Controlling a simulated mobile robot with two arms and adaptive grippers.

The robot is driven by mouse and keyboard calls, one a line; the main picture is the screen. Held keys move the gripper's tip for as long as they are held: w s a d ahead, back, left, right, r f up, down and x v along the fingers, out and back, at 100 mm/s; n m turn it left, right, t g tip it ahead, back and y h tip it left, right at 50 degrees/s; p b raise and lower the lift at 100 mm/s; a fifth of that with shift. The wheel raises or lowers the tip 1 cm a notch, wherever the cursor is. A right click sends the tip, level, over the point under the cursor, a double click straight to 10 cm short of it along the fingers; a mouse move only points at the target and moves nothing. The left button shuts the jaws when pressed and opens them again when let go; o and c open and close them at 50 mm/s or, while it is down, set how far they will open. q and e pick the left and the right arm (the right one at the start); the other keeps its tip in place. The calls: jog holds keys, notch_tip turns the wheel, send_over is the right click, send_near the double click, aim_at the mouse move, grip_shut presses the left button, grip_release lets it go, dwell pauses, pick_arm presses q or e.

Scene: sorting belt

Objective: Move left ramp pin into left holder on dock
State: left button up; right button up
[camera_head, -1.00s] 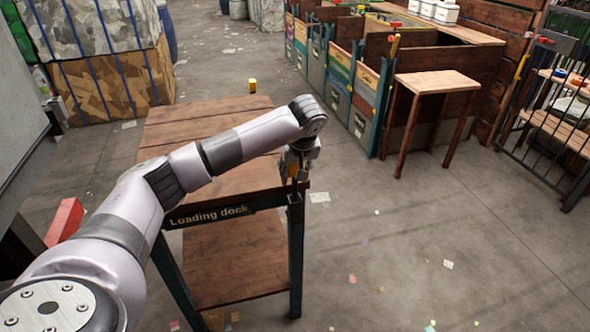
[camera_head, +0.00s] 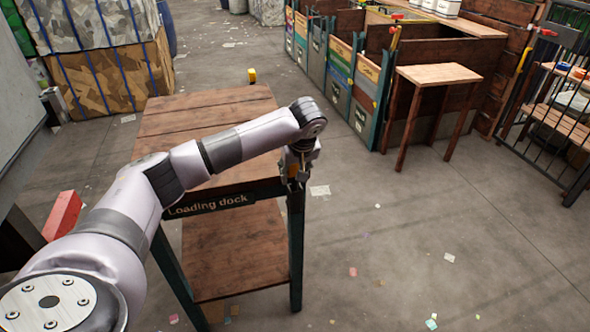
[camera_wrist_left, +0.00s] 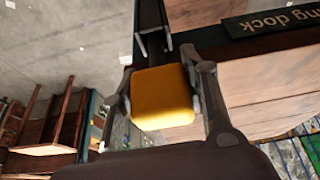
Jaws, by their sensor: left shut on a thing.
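My left gripper (camera_head: 297,180) is at the near right corner of the wooden loading dock (camera_head: 190,125). In the left wrist view its two fingers (camera_wrist_left: 165,95) are shut on a yellow block-like pin (camera_wrist_left: 163,97). In the head view the held pin is mostly hidden by the gripper. A dark metal channel, which looks like the holder (camera_wrist_left: 152,30), lies just beyond the pin in the left wrist view. I cannot tell whether the pin touches it. Another yellow pin (camera_head: 252,75) stands at the dock's far right corner. My right gripper is not in view.
A small wooden table (camera_head: 438,75) and a row of coloured bins (camera_head: 340,75) stand to the right. A black fence (camera_head: 560,110) is at the far right. A red block (camera_head: 63,215) is at the left. The floor right of the dock is mostly clear.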

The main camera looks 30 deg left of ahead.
pick_arm(q)
jog(key=shift+f+b, duration=0.85)
jog(key=shift+f, duration=0.55)
jog(key=o, duration=1.5)
jog(key=shift+c, duration=0.2)
jog(key=v, duration=1.2)
